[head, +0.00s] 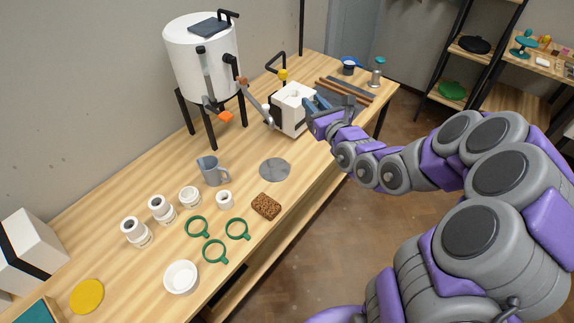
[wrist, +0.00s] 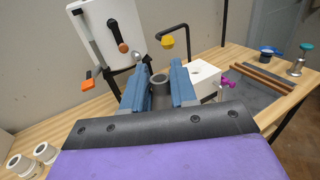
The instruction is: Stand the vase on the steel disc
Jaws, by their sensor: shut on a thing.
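The steel disc (head: 275,169) lies flat and bare on the wooden bench in the head view, beside the grey jug. My gripper (head: 316,104) is over the far part of the bench, up and right of the disc, beside the white block. In the head view I cannot make out the vase at the gripper. The disc is out of the wrist view.
A grey jug (head: 212,171), a small white cup (head: 224,200) and a brown sponge (head: 266,206) stand near the disc. Green rings (head: 237,229) and white jars (head: 161,209) lie further left. The white tank (head: 203,55) and white block (head: 291,108) stand behind.

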